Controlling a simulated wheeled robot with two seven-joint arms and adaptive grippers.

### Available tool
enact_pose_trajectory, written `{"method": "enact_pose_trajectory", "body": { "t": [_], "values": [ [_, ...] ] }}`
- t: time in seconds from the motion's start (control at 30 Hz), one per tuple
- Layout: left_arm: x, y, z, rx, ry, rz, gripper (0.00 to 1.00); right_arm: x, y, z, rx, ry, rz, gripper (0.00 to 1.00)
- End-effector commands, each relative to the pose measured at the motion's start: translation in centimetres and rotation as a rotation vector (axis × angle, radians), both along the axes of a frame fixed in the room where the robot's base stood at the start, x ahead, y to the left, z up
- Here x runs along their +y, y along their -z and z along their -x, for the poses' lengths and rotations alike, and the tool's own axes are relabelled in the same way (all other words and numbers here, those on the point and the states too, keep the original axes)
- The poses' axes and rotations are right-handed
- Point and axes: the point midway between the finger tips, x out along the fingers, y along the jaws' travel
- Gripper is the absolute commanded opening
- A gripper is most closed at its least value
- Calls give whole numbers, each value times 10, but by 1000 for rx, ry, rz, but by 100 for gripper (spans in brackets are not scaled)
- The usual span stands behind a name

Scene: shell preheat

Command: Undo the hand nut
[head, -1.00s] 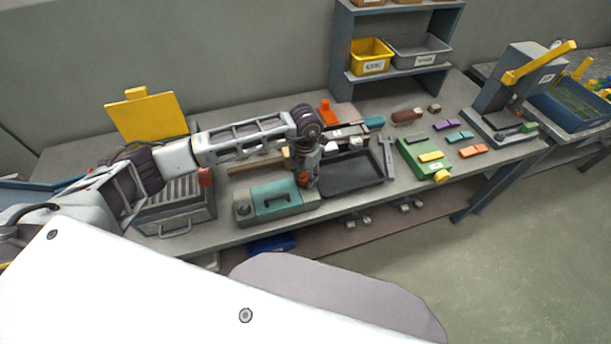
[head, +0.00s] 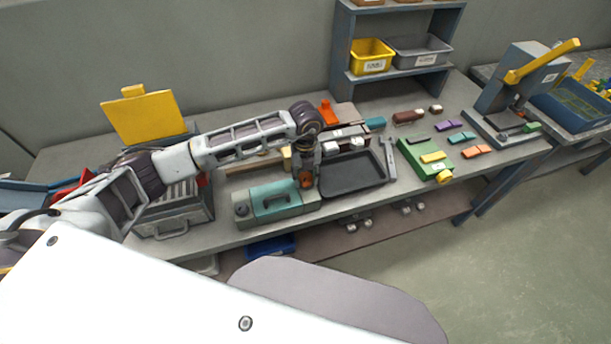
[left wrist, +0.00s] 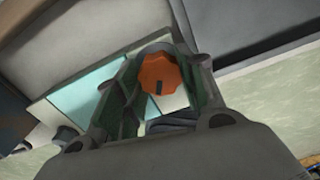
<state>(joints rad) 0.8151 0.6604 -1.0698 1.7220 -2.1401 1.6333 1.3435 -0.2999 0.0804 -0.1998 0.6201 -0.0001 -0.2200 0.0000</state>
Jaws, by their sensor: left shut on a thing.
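The orange hand nut (left wrist: 158,74) shows in the left wrist view as a lobed knob with a dark slot, between the two fingers of my left gripper (left wrist: 158,88). In the head view the nut (head: 306,182) is a small orange patch at the right end of the teal-and-grey fixture (head: 262,203). My left gripper (head: 305,176) points down there and is shut on the nut. What lies beneath the nut is hidden. My right gripper is in neither view.
A dark tray (head: 352,174) lies right beside the gripper, with a wrench (head: 390,158) beyond it. A grey box with a yellow lid (head: 145,118) stands at the left. A green block fixture (head: 425,158) and a press (head: 510,90) stand further right.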

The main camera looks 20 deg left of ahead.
Motion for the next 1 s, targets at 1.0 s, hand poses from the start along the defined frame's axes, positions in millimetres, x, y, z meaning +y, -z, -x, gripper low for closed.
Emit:
{"method": "enact_pose_trajectory", "body": {
  "t": [1.0],
  "values": [
    [0, -1, -1, -3, -549, 1, 15, 0, 4, 0, 0, 0, 0, 44]
  ]
}}
